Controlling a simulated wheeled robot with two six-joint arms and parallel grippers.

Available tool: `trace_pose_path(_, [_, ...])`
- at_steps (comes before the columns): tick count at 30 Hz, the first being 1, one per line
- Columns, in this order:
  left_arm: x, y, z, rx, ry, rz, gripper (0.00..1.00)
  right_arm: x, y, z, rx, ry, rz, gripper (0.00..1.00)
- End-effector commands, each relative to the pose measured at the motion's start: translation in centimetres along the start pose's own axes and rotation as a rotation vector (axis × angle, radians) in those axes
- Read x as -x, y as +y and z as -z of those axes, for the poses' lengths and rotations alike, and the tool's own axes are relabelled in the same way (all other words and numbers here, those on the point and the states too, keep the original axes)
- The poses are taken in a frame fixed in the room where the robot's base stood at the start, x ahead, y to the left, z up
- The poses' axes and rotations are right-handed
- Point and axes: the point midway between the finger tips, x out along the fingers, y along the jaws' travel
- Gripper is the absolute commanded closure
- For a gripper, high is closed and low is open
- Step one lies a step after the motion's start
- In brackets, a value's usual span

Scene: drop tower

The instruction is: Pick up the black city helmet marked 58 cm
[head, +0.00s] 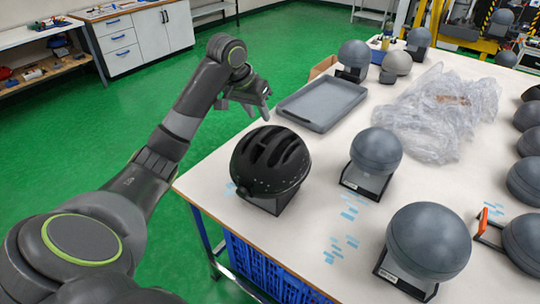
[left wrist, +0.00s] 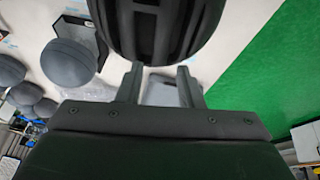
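The black vented helmet (head: 270,160) sits on a stand at the near left corner of the white table (head: 335,185). No 58 cm mark is readable on it. My left gripper (head: 258,108) is raised behind the helmet, just off the table's left edge, apart from it. In the left wrist view the black helmet (left wrist: 158,25) fills the top middle, beyond the two spread fingers of my left gripper (left wrist: 160,85). The fingers are open with nothing between them. My right gripper is not in view.
A grey tray (head: 322,103) lies behind the helmet. Grey ball-shaped forms on stands, such as one at the front (head: 428,242) and one in the middle (head: 375,152), stand to the right. Crumpled clear plastic (head: 440,112) lies farther back. Green floor is free at left.

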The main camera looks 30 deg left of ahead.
Motion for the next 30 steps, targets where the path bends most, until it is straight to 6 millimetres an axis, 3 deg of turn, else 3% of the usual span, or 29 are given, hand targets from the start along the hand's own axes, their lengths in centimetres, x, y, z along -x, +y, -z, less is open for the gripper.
trace_pose_path(7, [-1.8,0.0,-0.2,0.000,-0.002,-0.001,0.67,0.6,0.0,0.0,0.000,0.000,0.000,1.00])
trace_pose_path(15, [-5.6,-0.1,-0.7,0.001,-0.001,-0.001,0.67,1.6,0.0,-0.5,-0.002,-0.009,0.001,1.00])
trace_pose_path(24, [-6.4,-0.1,-0.7,0.000,0.000,0.001,0.67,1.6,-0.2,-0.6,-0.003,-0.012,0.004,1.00])
trace_pose_path(30, [-6.3,-0.1,-0.7,0.000,0.000,0.001,0.90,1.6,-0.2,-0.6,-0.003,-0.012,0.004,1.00])
